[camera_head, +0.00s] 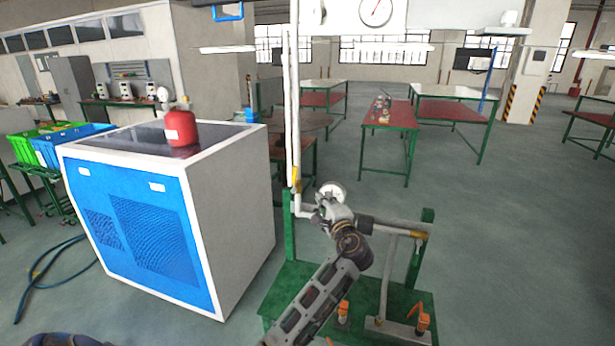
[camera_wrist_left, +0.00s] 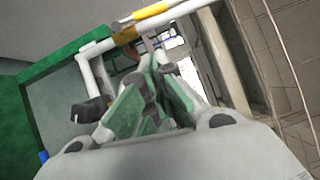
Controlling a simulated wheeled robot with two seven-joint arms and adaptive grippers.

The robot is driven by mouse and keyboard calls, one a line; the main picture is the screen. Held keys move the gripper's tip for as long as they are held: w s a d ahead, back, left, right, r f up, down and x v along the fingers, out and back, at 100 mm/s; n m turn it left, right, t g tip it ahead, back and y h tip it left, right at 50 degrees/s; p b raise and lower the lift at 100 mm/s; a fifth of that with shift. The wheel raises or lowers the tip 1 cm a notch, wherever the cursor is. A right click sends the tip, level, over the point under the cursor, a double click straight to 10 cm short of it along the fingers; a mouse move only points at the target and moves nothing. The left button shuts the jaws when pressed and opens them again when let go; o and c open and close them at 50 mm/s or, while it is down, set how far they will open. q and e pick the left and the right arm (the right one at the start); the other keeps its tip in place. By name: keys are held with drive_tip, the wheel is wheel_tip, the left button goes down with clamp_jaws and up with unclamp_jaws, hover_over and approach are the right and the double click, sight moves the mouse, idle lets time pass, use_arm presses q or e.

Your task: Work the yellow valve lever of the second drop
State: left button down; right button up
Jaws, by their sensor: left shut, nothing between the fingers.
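My left gripper (camera_head: 328,200) is in front of the pipe stand, near a round white gauge-like disc (camera_head: 332,190). In the left wrist view its fingers (camera_wrist_left: 158,68) are together with nothing between them. A white vertical pipe (camera_head: 293,110) carries a yellow part (camera_head: 295,178), just left of the gripper and apart from it. A horizontal pipe (camera_head: 385,227) has another yellow part (camera_head: 418,235) at its right end. The left wrist view shows a yellow piece (camera_wrist_left: 150,11) on a white pipe beyond the fingertips. I cannot tell which is the second drop's lever. My right gripper is not seen.
The green stand (camera_head: 428,262) has orange-handled items (camera_head: 421,318) low on its base. A blue and white cabinet (camera_head: 225,215) with a red tank (camera_head: 181,128) on top stands to the left. Green-framed tables (camera_head: 395,125) stand behind.

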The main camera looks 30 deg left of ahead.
sight(294, 179)
use_arm(q)
drive_tip(key=shift+a+f, duration=0.1)
idle(0.4)
